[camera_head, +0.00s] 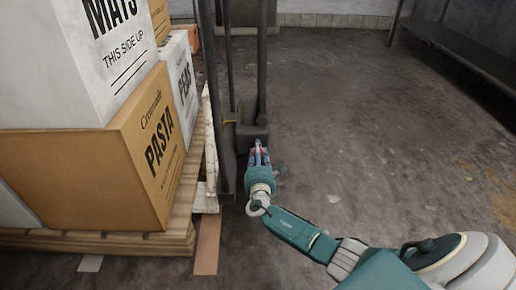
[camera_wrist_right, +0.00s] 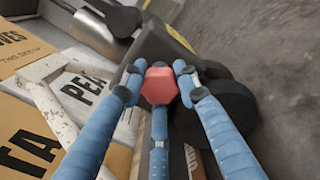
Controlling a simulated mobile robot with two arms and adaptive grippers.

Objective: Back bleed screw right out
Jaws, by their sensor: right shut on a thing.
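My right gripper (camera_head: 258,152) is low beside the dark upright frame in the head view. Its blue fingers are closed around the red head, one on each side and one below, in the right wrist view. My left gripper is in neither view.
Boxes marked PASTA (camera_head: 160,145) and PEAS (camera_head: 185,85) are stacked on a wooden pallet (camera_head: 110,240) at the left. Dark upright posts (camera_head: 261,60) stand beside them. A small yellow part (camera_head: 230,122) sticks out there. The concrete floor (camera_head: 370,130) to the right is open.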

